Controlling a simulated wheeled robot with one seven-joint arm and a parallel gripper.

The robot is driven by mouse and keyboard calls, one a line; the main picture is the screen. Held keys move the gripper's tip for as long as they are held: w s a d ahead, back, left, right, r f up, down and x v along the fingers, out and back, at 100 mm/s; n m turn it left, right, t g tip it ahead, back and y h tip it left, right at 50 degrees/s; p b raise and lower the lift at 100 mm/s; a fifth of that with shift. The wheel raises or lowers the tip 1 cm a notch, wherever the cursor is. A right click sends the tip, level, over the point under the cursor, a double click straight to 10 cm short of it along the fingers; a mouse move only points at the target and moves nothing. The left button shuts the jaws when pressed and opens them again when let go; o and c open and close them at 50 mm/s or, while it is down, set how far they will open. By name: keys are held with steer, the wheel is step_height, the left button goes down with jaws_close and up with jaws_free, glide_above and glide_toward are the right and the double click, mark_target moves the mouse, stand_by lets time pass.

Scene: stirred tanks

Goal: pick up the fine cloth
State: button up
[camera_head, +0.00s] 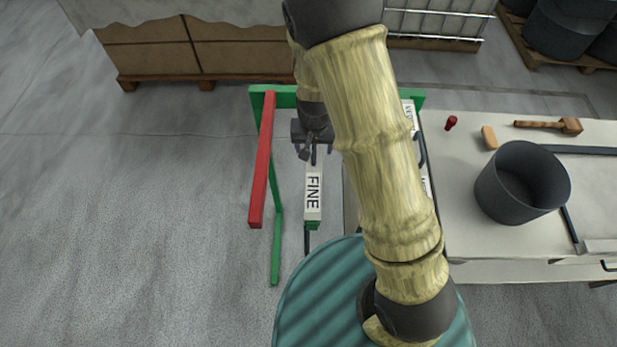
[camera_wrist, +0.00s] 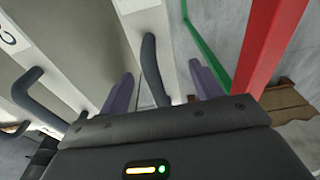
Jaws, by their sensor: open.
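The fine cloth (camera_head: 313,192) is a narrow white-topped piece with a black "FINE" label, held in a green rack next to a red bar in the head view. My gripper (camera_head: 313,149) is over its far part. In the wrist view my gripper (camera_wrist: 160,73) is open, with its two purple fingers apart. A dark curved handle (camera_wrist: 151,65) on a white bar stands between the fingers, and I see no clear grip on it. The white bar seems to be the fine cloth's top; its label is not visible in the wrist view. My arm hides part of the rack.
The red bar (camera_head: 262,160) runs close left of the cloth; it also shows in the wrist view (camera_wrist: 268,40). A partly hidden piece labelled "MED" (camera_head: 409,116) is right. A pale bench (camera_head: 470,230) holds a dark bucket (camera_head: 522,183) and a mallet (camera_head: 550,125). Floor at left is free.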

steer(key=shift+w+f, duration=0.1)
steer(key=shift+f, duration=0.6)
jaws_close()
steer(key=shift+r, duration=0.1)
